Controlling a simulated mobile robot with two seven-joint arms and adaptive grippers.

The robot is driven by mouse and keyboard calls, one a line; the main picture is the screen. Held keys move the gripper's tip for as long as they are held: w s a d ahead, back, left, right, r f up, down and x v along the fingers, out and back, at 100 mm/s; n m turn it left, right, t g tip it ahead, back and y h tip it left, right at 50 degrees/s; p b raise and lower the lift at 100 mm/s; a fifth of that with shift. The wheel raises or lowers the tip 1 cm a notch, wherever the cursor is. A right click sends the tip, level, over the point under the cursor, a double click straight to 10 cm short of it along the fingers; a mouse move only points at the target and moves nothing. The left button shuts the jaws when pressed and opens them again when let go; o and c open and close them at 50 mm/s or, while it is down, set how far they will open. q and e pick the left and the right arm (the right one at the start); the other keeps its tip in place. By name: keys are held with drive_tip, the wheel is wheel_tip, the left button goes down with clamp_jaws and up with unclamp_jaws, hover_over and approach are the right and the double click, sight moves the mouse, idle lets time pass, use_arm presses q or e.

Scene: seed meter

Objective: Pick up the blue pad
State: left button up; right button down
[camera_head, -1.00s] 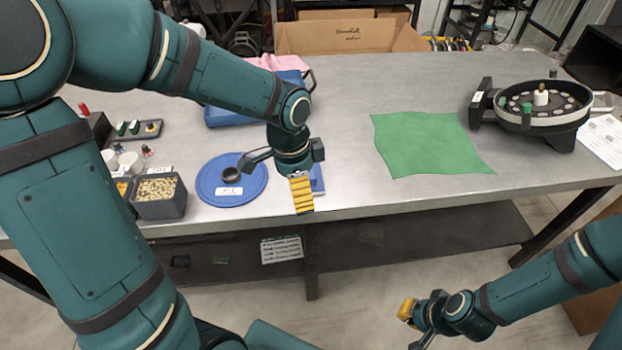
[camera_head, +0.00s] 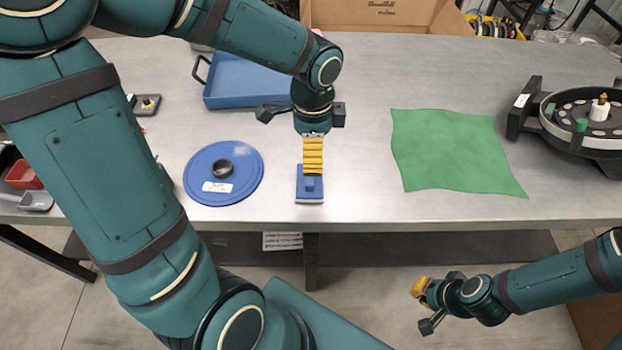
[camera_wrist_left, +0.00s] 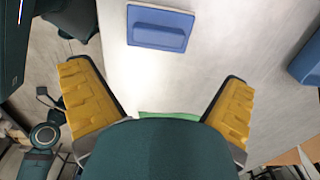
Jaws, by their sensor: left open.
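The blue pad (camera_head: 310,194) is a small flat rectangle with a raised bar on top. It lies on the grey table near its front edge, right of a round blue disc. My left gripper (camera_head: 313,158) points down in front of it in the head view and hides its far part. In the left wrist view the pad (camera_wrist_left: 158,30) lies beyond the spread yellow fingers of my left gripper (camera_wrist_left: 155,75), with nothing between them. My right gripper (camera_head: 420,290) is low in front of the table, away from the pad; its opening is unclear.
The round blue disc (camera_head: 205,191) carries a dark ring and a label. A blue tray (camera_head: 240,95) stands behind. A green cloth (camera_head: 450,160) lies to the right, with the round black seed meter (camera_head: 555,125) beyond it. Bare table lies between pad and cloth.

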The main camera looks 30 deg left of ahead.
use_arm(q)
wheel_tip(320, 180, down, 3)
drive_tip(key=shift+w+f+b, duration=0.1)
drive_tip(key=shift+w+b, duration=0.05)
drive_tip(key=shift+b, duration=0.15)
drive_tip(key=shift+s+f+b, duration=0.15)
drive_tip(key=shift+f+b, duration=0.45)
drive_tip(key=shift+f, duration=0.95)
drive_tip(key=shift+s+f+b, duration=0.1)
drive_tip(key=shift+f+b, duration=0.45)
drive_tip(key=shift+f, duration=0.95)
drive_tip(key=shift+r, duration=0.1)
drive_tip(key=c, duration=1.1)
drive_tip(key=shift+c, duration=0.3)
wheel_tip(320, 180, up, 10)
drive_tip(key=p, duration=0.3)
drive_tip(key=o, duration=0.7)
drive_tip(key=c, duration=0.6)
